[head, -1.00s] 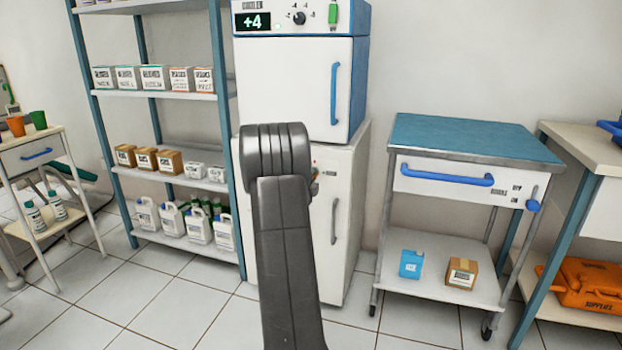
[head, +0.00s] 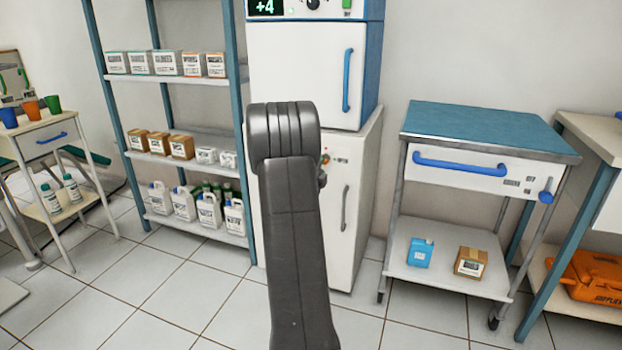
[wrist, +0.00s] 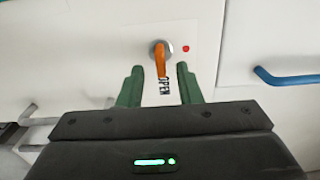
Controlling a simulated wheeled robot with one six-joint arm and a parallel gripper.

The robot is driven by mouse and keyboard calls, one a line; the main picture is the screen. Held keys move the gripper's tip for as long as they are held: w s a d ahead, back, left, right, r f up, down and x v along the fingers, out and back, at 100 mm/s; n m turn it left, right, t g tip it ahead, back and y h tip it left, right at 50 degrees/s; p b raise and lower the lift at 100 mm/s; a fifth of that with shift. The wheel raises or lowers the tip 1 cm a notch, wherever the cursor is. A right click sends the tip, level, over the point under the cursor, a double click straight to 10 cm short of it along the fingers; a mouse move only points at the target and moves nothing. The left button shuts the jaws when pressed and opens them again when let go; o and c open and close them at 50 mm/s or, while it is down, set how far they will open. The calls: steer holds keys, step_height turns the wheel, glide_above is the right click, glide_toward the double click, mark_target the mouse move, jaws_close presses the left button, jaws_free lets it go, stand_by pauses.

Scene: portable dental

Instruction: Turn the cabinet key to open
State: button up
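The white cabinet (head: 362,200) stands on the floor under a white cooler box. Its orange key (wrist: 160,57) sits in a round silver lock in the wrist view and points downward there, slightly tilted. In the head view a bit of the orange key (head: 326,158) shows beside my arm. My gripper (wrist: 160,82) is open, with its green fingers either side of the key's lower end in the picture. I cannot tell whether they touch it. My arm hides the gripper in the head view.
The cooler box (head: 300,70) with a blue handle sits on top of the cabinet. A shelf rack (head: 190,130) with boxes and jugs stands left. A blue-topped cart (head: 485,130) stands right. Tiled floor in front is clear.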

steer(key=p+v, duration=0.1)
steer(key=v, duration=1)
steer(key=shift+p, duration=0.4)
steer(key=b+x, duration=0.2)
steer(key=x, duration=1.2)
steer(key=shift+b, duration=0.35)
steer(key=shift+s, duration=0.1)
